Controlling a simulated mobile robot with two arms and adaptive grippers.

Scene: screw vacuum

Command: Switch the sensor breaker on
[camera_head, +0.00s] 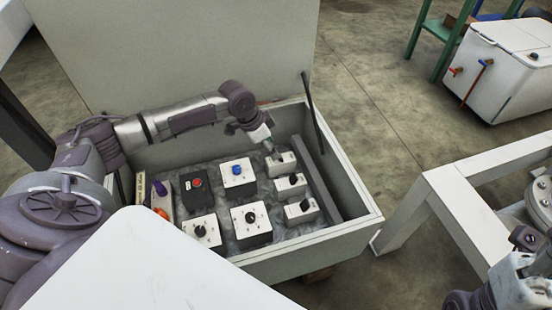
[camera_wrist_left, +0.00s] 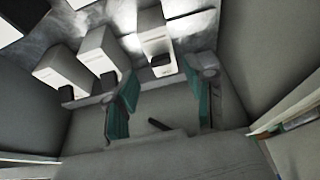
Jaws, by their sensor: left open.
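Three small white breaker boxes with black switches stand in a row on the right side of the open crate: a far one (camera_head: 281,166), a middle one (camera_head: 290,187) and a near one (camera_head: 301,211). Their labels are too small to read, so I cannot tell which is the sensor breaker. My left gripper (camera_head: 272,149) is open, just above the far box and partly hiding it. In the left wrist view the gripper (camera_wrist_left: 160,95) has its fingers spread, with a breaker box (camera_wrist_left: 155,32) and its black switch roughly between them. Contact cannot be told.
The crate (camera_head: 345,228) also holds a red-button box (camera_head: 196,184), a blue-knob box (camera_head: 237,178) and two black-knob boxes (camera_head: 251,219). The crate walls and raised lid (camera_head: 180,50) bound the arm. Part of my right arm shows at the lower right.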

